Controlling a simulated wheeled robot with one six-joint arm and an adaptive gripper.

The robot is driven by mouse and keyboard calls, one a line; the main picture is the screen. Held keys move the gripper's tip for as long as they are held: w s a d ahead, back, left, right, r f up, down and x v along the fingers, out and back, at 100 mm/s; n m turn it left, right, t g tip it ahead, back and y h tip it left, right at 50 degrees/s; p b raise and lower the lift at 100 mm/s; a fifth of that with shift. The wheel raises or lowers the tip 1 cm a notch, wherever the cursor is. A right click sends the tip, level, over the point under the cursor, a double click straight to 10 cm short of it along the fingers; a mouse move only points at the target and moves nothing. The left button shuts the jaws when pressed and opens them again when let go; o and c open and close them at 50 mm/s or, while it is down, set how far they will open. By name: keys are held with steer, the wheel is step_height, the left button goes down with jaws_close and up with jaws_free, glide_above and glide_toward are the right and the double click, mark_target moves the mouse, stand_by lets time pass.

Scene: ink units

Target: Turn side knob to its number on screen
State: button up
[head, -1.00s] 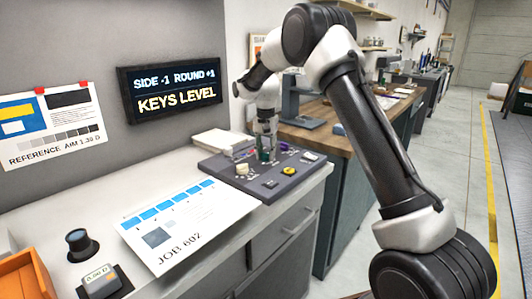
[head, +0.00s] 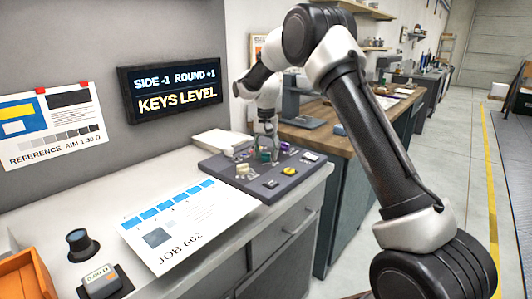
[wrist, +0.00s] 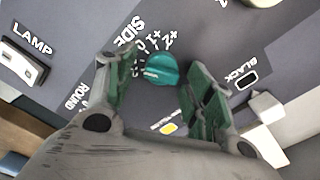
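The wall screen (head: 173,88) reads SIDE -1, ROUND +1, KEYS LEVEL. The side knob is a teal knob (wrist: 161,70) beside the printed word SIDE and a number scale (wrist: 150,48) on the dark console panel. I cannot read for sure which number it points at. My gripper (wrist: 160,88) is open, one green-padded finger on each side of the knob, with visible gaps to it. In the head view my gripper (head: 265,143) is over the console, just above the teal knob (head: 265,156).
The console (head: 225,170) stands on a white counter. In the wrist view a LAMP switch (wrist: 25,60) lies left and a BLACK label (wrist: 240,75) right. In the head view a yellow button (head: 289,171) and a purple knob (head: 285,147) are close by. A JOB 602 sheet (head: 190,235) lies in front.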

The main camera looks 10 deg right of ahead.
step_height(320, 180, up, 12)
stand_by(0.6)
